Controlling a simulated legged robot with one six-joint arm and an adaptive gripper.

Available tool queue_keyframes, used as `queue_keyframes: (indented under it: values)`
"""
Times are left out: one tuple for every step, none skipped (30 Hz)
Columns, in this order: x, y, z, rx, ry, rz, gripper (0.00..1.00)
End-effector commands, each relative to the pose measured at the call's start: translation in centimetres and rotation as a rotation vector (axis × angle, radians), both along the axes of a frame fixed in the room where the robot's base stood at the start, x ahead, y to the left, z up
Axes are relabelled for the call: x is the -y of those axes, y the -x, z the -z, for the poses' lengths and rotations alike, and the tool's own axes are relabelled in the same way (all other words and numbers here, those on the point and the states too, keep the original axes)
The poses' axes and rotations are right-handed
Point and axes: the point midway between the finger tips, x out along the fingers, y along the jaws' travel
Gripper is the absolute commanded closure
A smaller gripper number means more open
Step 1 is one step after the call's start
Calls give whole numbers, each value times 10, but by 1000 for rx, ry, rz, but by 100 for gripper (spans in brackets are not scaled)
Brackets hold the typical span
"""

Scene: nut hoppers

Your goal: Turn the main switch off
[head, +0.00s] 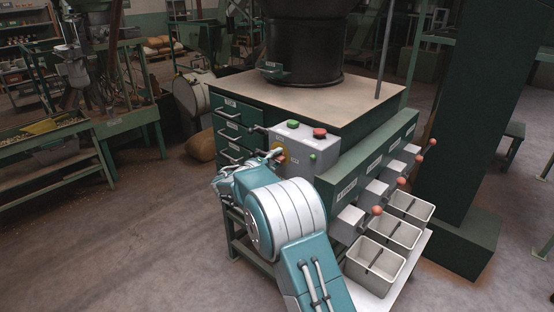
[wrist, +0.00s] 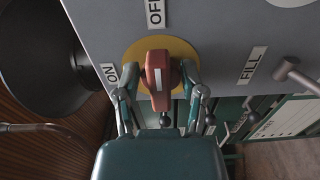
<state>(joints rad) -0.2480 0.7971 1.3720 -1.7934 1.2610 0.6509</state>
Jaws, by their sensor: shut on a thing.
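The main switch is a red knob (wrist: 160,66) with a white line, on a yellow disc (wrist: 131,51) on a grey control box (head: 327,149). In the wrist view its long handle stands upright in the picture, its white line in line with the OFF label (wrist: 155,12). The ON label (wrist: 108,73) is left of the disc. My gripper (wrist: 160,84) has one finger on each side of the handle and is shut on it. In the head view, my wrist hides much of the knob; part of the yellow disc (head: 283,157) shows.
The box has a green button (head: 293,124) and a red button (head: 320,132) on top. A lever (wrist: 297,75) by the FILL label (wrist: 253,65) is right of the switch. Orange-knobbed levers and grey bins (head: 374,263) line the machine's right side. A dark hopper (head: 305,45) stands above.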

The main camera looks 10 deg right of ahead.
Motion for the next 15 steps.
queue_keyframes:
  values:
    - [-1, 0, 7, -12, -3, -3, 95]
    - [-1, 0, 7, -13, -4, -3, 40]
    - [-1, 0, 7, -14, -4, -3, 40]
    - [-1, 0, 7, -12, -3, -3, 40]
    - [-1, 0, 7, -12, -3, -3, 40]
    - [-1, 0, 6, -12, -3, -3, 40]
    - [-1, 0, 6, -12, -3, -3, 40]
    - [-1, 0, 6, -12, -3, -3, 40]
    - [-1, 0, 5, -10, -2, -3, 40]
    - [-1, 0, 5, -10, -2, -3, 40]
    - [-1, 0, 5, -9, -2, -3, 40]
    - [-1, 0, 4, -9, -2, -3, 40]
    - [-1, 0, 4, -8, -1, -3, 40]
    - [-1, 0, 4, -8, -1, -3, 40]
    - [-1, 0, 4, -8, -2, -3, 40]
